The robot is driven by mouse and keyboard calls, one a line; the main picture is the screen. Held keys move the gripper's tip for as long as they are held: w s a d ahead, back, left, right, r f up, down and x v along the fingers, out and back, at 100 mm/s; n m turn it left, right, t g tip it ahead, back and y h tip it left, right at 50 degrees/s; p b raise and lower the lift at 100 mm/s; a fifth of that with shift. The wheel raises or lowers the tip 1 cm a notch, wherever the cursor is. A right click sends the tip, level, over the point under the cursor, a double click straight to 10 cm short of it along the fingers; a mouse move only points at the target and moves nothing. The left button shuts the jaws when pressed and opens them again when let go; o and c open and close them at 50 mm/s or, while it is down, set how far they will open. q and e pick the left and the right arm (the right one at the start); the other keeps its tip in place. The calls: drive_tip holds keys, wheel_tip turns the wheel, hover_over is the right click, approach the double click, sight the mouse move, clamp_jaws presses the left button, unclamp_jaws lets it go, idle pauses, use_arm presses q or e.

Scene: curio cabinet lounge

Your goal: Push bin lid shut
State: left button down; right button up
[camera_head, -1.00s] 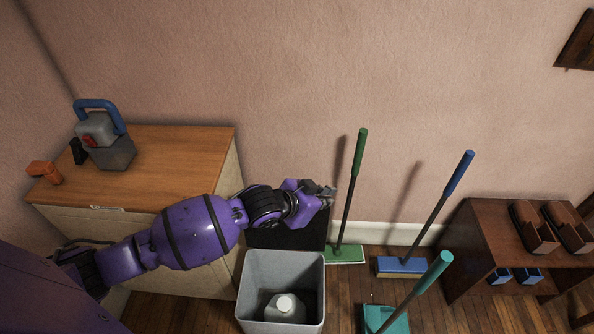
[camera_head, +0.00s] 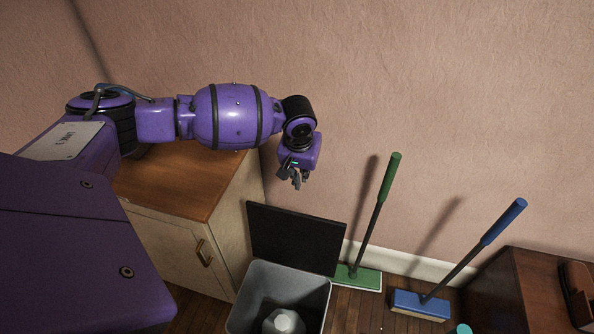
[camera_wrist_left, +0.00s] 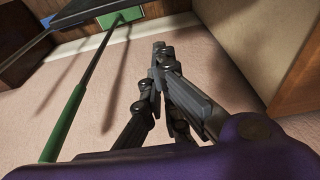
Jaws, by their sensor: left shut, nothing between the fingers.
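The grey bin (camera_head: 283,283) stands on the floor at the bottom middle of the head view. Its black lid (camera_head: 296,240) is open, standing upright along the bin's back edge by the wall. A white bottle-like item (camera_head: 284,322) is inside the bin. My left gripper (camera_head: 296,184) is above the lid's top edge, apart from it, fingers pointing down. Its fingers are shut and empty, and they also fill the middle of the left wrist view (camera_wrist_left: 158,48). My right gripper is not in view.
A wooden-topped cabinet (camera_head: 190,183) stands left of the bin. A green-handled broom (camera_head: 376,218) leans on the wall just right of the lid, with a blue broom (camera_head: 470,251) beyond it. A dark wooden shelf unit (camera_head: 525,290) stands at the far right.

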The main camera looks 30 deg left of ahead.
use_arm(q)
wheel_tip(320, 180, down, 7)
drive_tip(key=s, duration=0.1)
drive_tip(key=shift+s+d, duration=0.35)
drive_tip(key=shift+d, duration=0.05)
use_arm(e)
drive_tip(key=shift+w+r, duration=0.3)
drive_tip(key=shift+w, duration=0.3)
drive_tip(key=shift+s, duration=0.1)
